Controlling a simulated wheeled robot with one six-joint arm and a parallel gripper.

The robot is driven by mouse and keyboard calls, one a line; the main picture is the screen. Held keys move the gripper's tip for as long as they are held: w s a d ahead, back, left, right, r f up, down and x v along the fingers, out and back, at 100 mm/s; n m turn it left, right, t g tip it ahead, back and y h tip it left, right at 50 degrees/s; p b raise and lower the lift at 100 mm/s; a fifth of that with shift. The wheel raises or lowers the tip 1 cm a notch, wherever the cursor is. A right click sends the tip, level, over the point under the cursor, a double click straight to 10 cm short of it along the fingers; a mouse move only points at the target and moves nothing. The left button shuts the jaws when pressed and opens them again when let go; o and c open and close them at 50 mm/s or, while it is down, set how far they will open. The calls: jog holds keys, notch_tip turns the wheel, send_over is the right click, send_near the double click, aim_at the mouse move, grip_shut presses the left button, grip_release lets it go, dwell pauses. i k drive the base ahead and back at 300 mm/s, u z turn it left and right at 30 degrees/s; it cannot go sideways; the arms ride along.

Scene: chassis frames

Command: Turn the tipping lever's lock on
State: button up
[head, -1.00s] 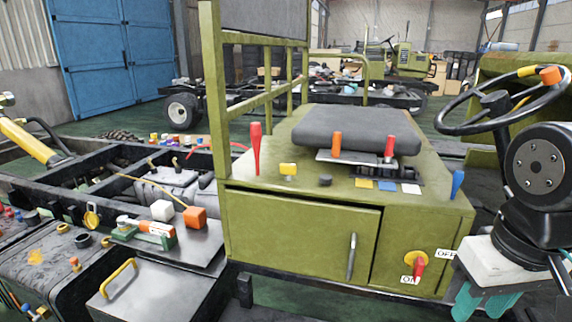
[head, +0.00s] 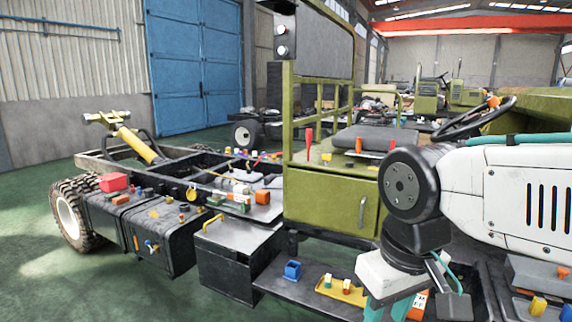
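A tall red lever (head: 309,140) stands upright at the left of the green seat box (head: 325,203), with a small yellow knob (head: 326,157) beside it. An orange lever (head: 358,145) and a second red lever (head: 391,145) stand by the seat. No label tells which is the tipping lever, and its lock's state cannot be read. My gripper (head: 387,309) hangs in front of the box at lower right, well below and apart from the levers. Its teal fingers point down, spread apart, with nothing visibly held. My arm hides the box's right part.
A dark step (head: 310,300) in front holds a blue container (head: 292,271) and a yellow tray (head: 341,291). A dark box (head: 240,262) with a yellow handle stands left of it. The steering wheel (head: 475,118) is behind my arm. Green floor is free at lower left.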

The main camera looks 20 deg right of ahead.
aim_at(327, 157)
jog(key=u, duration=0.15)
jog(key=i, duration=1.25)
jog(key=z, duration=0.6)
